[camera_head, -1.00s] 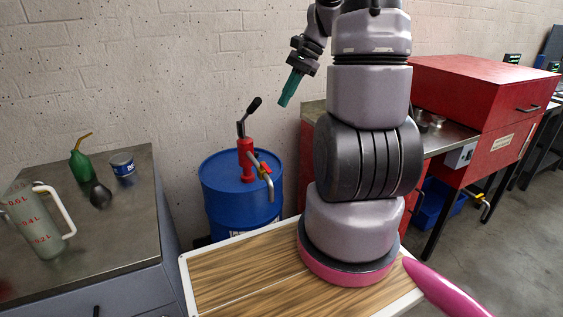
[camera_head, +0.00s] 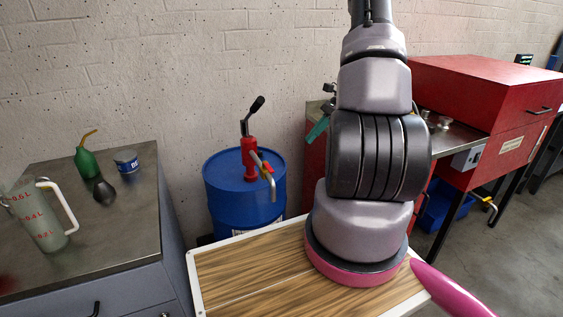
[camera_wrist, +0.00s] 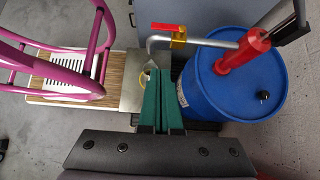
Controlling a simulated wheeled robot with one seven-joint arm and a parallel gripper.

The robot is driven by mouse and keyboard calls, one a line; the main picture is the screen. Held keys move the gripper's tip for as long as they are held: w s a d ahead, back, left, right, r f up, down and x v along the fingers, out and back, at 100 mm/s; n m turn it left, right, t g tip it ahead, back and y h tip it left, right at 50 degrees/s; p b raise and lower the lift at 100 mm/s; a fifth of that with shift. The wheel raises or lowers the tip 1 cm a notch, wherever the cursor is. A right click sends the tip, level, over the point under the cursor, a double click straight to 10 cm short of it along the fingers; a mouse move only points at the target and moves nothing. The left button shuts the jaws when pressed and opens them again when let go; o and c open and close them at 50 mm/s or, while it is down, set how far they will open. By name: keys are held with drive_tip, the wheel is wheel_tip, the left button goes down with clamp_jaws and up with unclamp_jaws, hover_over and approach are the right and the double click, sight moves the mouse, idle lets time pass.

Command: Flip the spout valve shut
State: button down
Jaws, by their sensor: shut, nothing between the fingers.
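The spout valve shows in the wrist view as a yellow body (camera_wrist: 179,38) with a short red lever (camera_wrist: 168,27). The lever lies roughly along the metal spout (camera_wrist: 215,43). The spout runs left from the red hand pump (camera_wrist: 243,52) and bends down at its end. In the head view the yellow valve (camera_head: 265,167) sits beside the red pump (camera_head: 249,150) on the blue drum (camera_head: 224,203). My gripper (camera_wrist: 161,72) is shut and empty, its green fingers just short of the spout's bent end and apart from the lever. In the head view its green tip (camera_head: 317,130) is right of the pump.
The pump's black handle (camera_head: 253,112) rises above the drum. A bench (camera_head: 130,235) at left holds a measuring jug (camera_head: 45,225), a green oil can (camera_head: 87,162) and a blue tin (camera_head: 126,162). A red cabinet (camera_head: 470,92) stands at right, and a wall closes the back.

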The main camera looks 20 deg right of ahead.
drive_tip(key=shift+a, duration=0.1)
approach(268, 169)
wheel_tip(268, 169, down, 5)
drive_tip(key=a, duration=0.1)
drive_tip(key=shift+w+a+f, duration=0.15)
drive_tip(key=shift+a+f, duration=0.1)
drive_tip(key=shift+a, duration=0.55)
